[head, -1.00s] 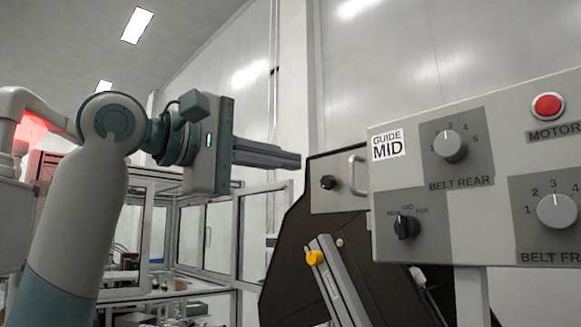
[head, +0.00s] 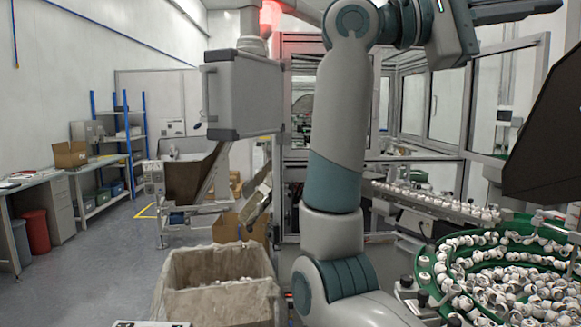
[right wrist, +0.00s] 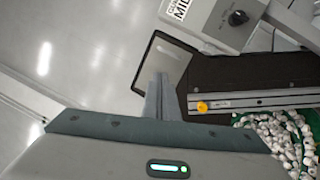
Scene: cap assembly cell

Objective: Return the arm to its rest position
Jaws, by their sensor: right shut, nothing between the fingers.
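My right arm (head: 335,130) stands upright in the middle of the head view and bends right at its top. Its gripper (head: 552,6) is raised at the top right edge, with the fingers pointing right. In the right wrist view the gripper (right wrist: 162,80) is shut with nothing between its fingers. It stands in front of a dark panel with a pale plate and handle (right wrist: 165,57). My left gripper is not in view.
A green bowl (head: 428,268) full of white caps is at lower right. A grey bin (head: 215,300) stands on the floor left of the arm. A dark panel (head: 545,140) is at right, below the gripper.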

